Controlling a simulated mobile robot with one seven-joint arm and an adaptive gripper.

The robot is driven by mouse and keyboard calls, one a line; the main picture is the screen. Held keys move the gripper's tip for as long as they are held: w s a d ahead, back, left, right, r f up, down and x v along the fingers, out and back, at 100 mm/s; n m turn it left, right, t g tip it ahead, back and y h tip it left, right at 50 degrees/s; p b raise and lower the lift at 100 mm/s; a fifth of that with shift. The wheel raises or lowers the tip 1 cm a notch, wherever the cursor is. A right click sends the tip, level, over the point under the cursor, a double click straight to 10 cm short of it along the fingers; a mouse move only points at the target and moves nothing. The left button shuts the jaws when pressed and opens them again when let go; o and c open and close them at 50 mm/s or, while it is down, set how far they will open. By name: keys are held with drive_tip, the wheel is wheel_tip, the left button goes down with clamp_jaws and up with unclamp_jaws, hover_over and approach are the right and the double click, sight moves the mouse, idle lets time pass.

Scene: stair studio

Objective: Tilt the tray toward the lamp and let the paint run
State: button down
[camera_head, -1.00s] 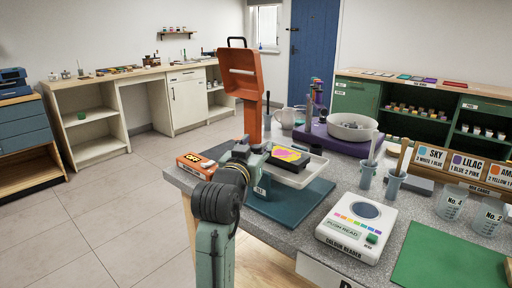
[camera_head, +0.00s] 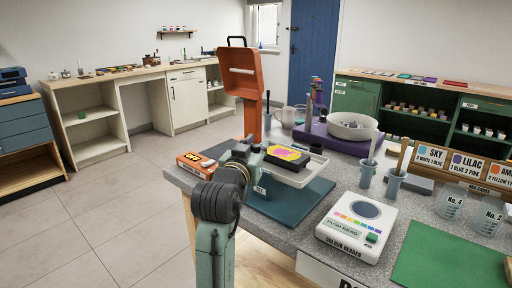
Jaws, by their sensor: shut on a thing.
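The white tray (camera_head: 297,178) sits at the near left part of the grey bench, above a dark teal board. In it lies a dark panel (camera_head: 309,164) with a yellow and pink paint patch (camera_head: 287,155) on top. The orange lamp (camera_head: 252,125) stands just behind and left of the tray, its head raised. My gripper (camera_head: 258,160) is at the tray's left end, shut on the tray's edge. Its fingertips are mostly hidden by my own arm, so the exact contact is unclear. The tray looks close to level.
An orange box (camera_head: 196,165) lies left of my gripper. Behind the tray are a purple stand (camera_head: 335,140) with a white bowl (camera_head: 353,126) and a mug (camera_head: 286,117).

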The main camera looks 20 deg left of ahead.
drive_tip(key=shift+w+a+r+n+p, duration=0.15)
drive_tip(key=shift+a+r+n+p, duration=0.2)
drive_tip(key=shift+p, duration=0.7)
drive_tip(key=shift+w+a+f+n+g+p, duration=0.1)
drive_tip(key=shift+a+n+g+p, duration=0.1)
drive_tip(key=shift+n+g+p, duration=0.25)
drive_tip(key=shift+w+a+f+n+p, duration=0.1)
drive_tip(key=shift+a+f+n+p, duration=0.2)
drive_tip(key=shift+a+f+p, duration=0.1)
drive_tip(key=c, duration=1.4)
unclamp_jaws()
drive_tip(key=shift+o, duration=0.2)
